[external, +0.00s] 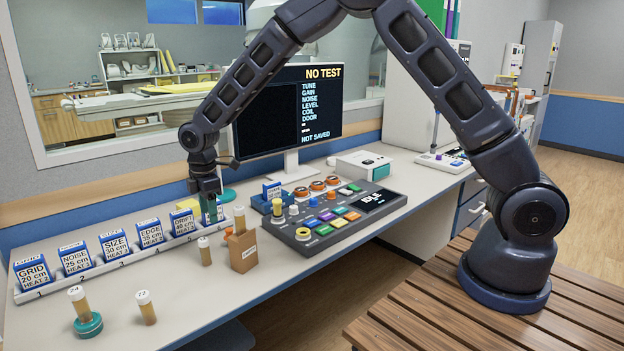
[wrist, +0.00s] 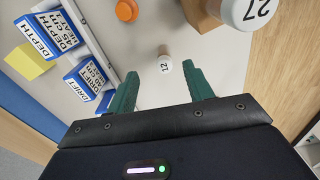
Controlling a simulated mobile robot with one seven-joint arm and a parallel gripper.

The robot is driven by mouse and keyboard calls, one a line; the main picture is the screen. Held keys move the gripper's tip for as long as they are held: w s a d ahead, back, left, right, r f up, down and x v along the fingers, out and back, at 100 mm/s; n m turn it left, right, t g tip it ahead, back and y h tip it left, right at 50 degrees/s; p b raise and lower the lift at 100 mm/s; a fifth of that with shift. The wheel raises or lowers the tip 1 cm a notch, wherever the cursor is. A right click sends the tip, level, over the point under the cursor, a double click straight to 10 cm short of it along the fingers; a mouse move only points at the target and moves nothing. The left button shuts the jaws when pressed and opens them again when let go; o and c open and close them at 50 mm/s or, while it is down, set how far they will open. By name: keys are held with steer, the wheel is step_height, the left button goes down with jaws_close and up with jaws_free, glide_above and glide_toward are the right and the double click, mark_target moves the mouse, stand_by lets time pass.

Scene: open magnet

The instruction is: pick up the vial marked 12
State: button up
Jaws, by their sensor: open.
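In the wrist view, the vial marked 12 (wrist: 165,67) stands on the table, its white cap seen from above. It lies beyond the fingertips, between their lines and nothing touches it. My gripper (wrist: 160,88) is open and empty, with green fingers apart. In the external view, my gripper (external: 211,212) hangs pointing down by the far end of the card rack. A white-capped amber vial (external: 205,252) stands on the table there beside a brown block; its number is not readable in that view.
The card rack (external: 120,262) runs along the wall. Vials marked 24 (external: 79,304) and 72 (external: 147,308) stand at the front. A control console (external: 335,220) is to the right.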

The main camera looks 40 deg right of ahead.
mark_target(206, 255)
steer(key=shift+n, duration=0.4)
steer(key=a+f, duration=0.2)
steer(key=f, duration=0.1)
steer(key=shift+a+f, duration=0.2)
steer(key=f, duration=1)
steer(key=shift+a+f, duration=0.2)
steer(key=shift+f, duration=0.2)
steer(key=c, duration=1.1)
